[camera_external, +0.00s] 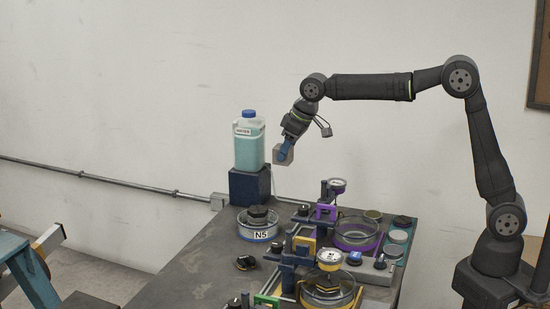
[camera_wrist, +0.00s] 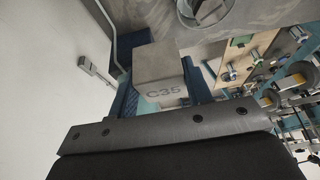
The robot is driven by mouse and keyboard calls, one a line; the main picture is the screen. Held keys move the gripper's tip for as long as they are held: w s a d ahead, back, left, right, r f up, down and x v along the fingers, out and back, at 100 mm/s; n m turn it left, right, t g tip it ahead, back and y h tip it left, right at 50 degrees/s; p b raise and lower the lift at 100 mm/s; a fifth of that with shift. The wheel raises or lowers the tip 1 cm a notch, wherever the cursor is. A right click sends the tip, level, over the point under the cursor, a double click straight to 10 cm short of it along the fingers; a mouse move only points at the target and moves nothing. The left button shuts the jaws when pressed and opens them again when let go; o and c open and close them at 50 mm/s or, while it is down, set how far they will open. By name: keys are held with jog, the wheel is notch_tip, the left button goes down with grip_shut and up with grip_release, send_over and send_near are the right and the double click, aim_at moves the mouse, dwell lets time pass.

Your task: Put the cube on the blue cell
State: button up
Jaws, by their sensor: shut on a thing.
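A grey cube (camera_external: 283,156), marked C35 in the wrist view (camera_wrist: 160,72), is between the blue fingers of my gripper (camera_external: 287,148). My gripper is shut on it and holds it up in the air, just right of the water bottle and well above the table. The cube looks tilted in the external view. A round dish with a blue rim and an N5 label (camera_external: 259,232) is on the table below and left of my gripper, with a dark round part in its middle. I cannot tell for sure that this dish is the blue cell.
A bottle of pale blue liquid (camera_external: 249,145) stands on a dark blue block (camera_external: 249,190) close to my gripper. A purple-ringed dish (camera_external: 357,242), a yellow-ringed dish (camera_external: 327,300) and gauges crowd the right. A small black object (camera_external: 245,262) lies on the table (camera_external: 190,270), whose left part is mostly clear.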

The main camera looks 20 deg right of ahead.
jog(key=s+a+f, duration=0.1)
jog(key=a+f, duration=0.1)
jog(key=a, duration=0.1)
jog(key=s+a+f, duration=0.2)
jog(key=a, duration=0.1)
jog(key=s+a+f, duration=0.1)
jog(key=a+f, duration=0.1)
jog(key=a, duration=0.2)
jog(key=shift+s+f, duration=0.2)
jog(key=shift+f, duration=2.2)
jog(key=o, duration=1.2)
jog(key=shift+f, duration=0.15)
jog(key=shift+c, duration=0.2)
jog(key=shift+r, duration=0.45)
jog(key=v, duration=1.1)
jog(key=shift+s+d+r, duration=0.15)
